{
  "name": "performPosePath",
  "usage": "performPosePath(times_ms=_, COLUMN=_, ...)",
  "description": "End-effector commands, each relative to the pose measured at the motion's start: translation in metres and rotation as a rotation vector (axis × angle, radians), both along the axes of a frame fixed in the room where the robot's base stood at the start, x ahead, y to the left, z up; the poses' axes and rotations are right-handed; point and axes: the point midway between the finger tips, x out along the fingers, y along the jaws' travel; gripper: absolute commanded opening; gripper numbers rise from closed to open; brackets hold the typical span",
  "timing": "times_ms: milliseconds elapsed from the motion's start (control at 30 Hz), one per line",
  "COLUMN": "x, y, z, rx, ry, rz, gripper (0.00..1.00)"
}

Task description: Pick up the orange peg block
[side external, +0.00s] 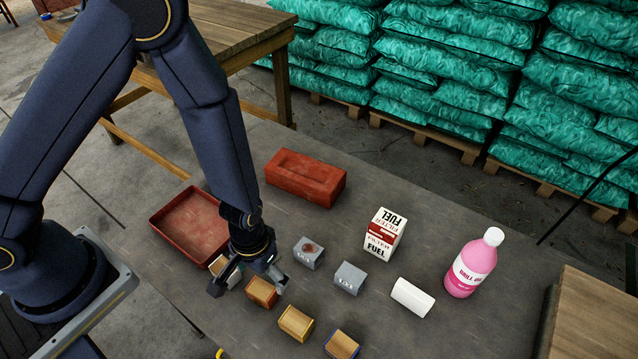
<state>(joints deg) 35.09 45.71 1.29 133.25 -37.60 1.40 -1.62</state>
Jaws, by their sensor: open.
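The orange peg block (261,292) is a small orange-brown block on the grey table, left of the picture's middle. My gripper (249,287) is open above and beside it, pointing down. One finger is to the left of the block and the other reaches its right side; I cannot tell whether either touches it. The block's upper rear part is partly hidden by my gripper. A pale tan block (221,266) sits just behind, partly covered by the left finger.
A yellow block (295,323) and a blue-sided block (341,345) lie in front right. A red tray (160,220) is left.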

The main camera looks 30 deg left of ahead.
Motion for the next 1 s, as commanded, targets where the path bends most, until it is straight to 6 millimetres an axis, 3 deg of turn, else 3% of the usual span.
performPosePath(times_ms=267, x=-0.002, y=0.001, z=-0.023, rx=0.000, ry=0.003, rz=0.002, gripper=0.92)
performPosePath(times_ms=533, x=-0.009, y=0.004, z=-0.062, rx=-0.001, ry=0.002, rz=0.000, gripper=0.92)
performPosePath(times_ms=833, x=-0.008, y=0.004, z=-0.068, rx=-0.002, ry=-0.001, rz=-0.001, gripper=0.92)
performPosePath(times_ms=1000, x=-0.008, y=0.004, z=-0.068, rx=-0.002, ry=0.000, rz=-0.001, gripper=0.76)
